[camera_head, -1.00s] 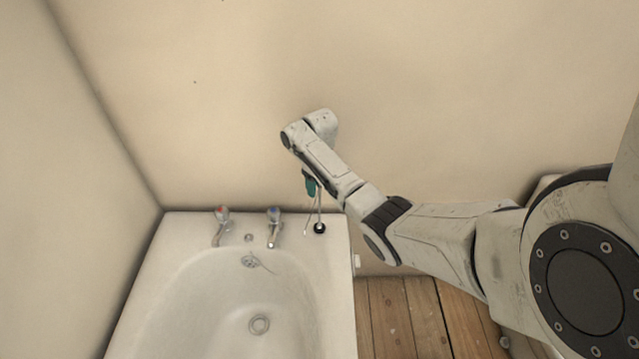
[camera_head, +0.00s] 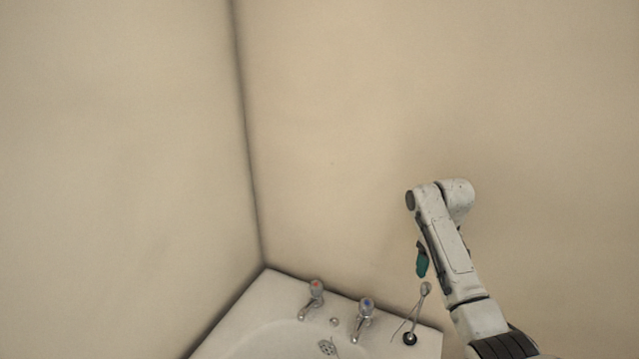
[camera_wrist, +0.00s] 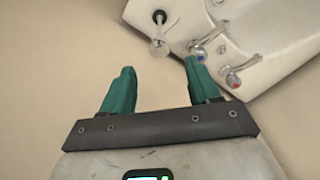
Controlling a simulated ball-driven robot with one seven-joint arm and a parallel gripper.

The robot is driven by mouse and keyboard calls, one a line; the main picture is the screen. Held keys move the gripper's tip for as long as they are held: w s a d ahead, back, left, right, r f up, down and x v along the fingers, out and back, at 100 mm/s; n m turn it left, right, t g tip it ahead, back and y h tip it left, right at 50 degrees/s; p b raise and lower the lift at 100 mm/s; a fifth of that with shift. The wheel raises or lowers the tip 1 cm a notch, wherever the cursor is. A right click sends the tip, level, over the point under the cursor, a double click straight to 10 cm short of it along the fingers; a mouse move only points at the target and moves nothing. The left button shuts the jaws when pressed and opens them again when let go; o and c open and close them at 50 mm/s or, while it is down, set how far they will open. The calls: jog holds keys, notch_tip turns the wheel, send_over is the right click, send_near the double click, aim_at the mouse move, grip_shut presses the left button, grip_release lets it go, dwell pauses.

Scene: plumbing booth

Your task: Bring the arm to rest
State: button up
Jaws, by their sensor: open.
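My gripper (camera_wrist: 160,78) is open in the wrist view, its two green fingers apart with nothing between them. In the head view one green finger of my gripper (camera_head: 422,262) shows below the wrist, above the back right corner of the bath. A thin metal rod on a black base (camera_head: 410,338) stands at that corner. It also shows in the wrist view (camera_wrist: 160,46), beyond the fingertips and apart from them. My arm is bent, raised in front of the back wall.
The white bath (camera_head: 262,312) sits in the wall corner, cut off by the lower edge. Its red-marked tap (camera_head: 314,298) and blue-marked tap (camera_head: 363,318) stand on the back rim near my gripper. The wall (camera_head: 340,120) is close behind; the space above the bath is free.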

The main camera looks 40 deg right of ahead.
jog(key=a+f+n+t+y, duration=0.1)
jog(key=a+f, duration=0.4)
jog(key=a, duration=0.8)
jog(key=a+f+n, duration=0.1)
jog(key=a+f, duration=0.4)
jog(key=a, duration=0.8)
jog(key=s+a+n, duration=0.1)
jog(key=s+a, duration=0.3)
jog(key=s, duration=0.4)
jog(key=s+a+n+h, duration=0.1)
jog(key=s+a, duration=0.4)
jog(key=s, duration=0.4)
jog(key=shift+s+r, duration=0.15)
jog(key=shift+r, duration=0.3)
jog(key=shift+a, duration=0.1)
jog(key=shift+c, duration=0.4)
